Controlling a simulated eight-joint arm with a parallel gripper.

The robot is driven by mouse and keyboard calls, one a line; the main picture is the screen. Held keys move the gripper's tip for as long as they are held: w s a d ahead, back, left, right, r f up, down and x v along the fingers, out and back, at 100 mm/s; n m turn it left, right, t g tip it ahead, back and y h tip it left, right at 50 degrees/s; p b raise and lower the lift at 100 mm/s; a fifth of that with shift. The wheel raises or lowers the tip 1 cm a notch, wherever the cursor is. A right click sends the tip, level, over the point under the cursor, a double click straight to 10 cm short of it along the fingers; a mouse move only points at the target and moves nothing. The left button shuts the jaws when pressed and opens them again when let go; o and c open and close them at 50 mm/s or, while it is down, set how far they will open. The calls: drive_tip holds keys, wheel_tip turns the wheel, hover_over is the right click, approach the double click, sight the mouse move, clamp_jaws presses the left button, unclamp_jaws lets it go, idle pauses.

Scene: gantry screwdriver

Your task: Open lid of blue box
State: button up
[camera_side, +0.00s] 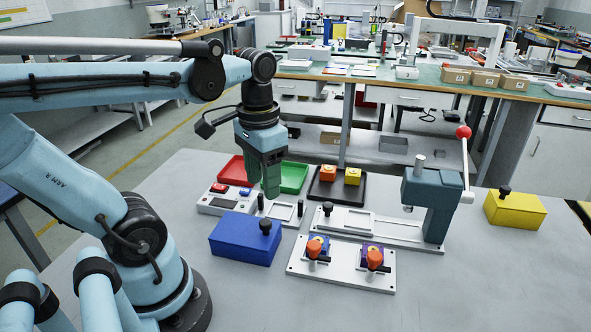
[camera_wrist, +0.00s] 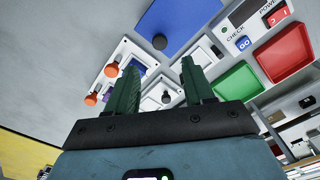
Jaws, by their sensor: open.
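The blue box (camera_side: 240,242) stands on the grey table, left of centre in the side view, its flat top closed. A black knob (camera_side: 265,227) stands on its top near the right end. In the wrist view the blue box (camera_wrist: 182,24) is at the top edge, with its knob (camera_wrist: 160,41) beyond the fingertips. My gripper (camera_side: 271,194) points down, above and behind the box, apart from the knob. In the wrist view my gripper (camera_wrist: 160,62) has its two green fingers spread with nothing between them.
A fixture plate with orange-handled clamps (camera_side: 340,263) lies right of the box. A press with a red-balled lever (camera_side: 432,200) and a yellow box (camera_side: 514,209) stand farther right. Behind are a button panel (camera_side: 228,199), red tray (camera_side: 231,168), green tray (camera_side: 294,177) and black tray (camera_side: 336,187). The front table is clear.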

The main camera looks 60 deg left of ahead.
sight(266, 221)
drive_tip(key=shift+f, duration=4.5)
drive_tip(key=shift+c, duration=0.5)
clamp_jaws()
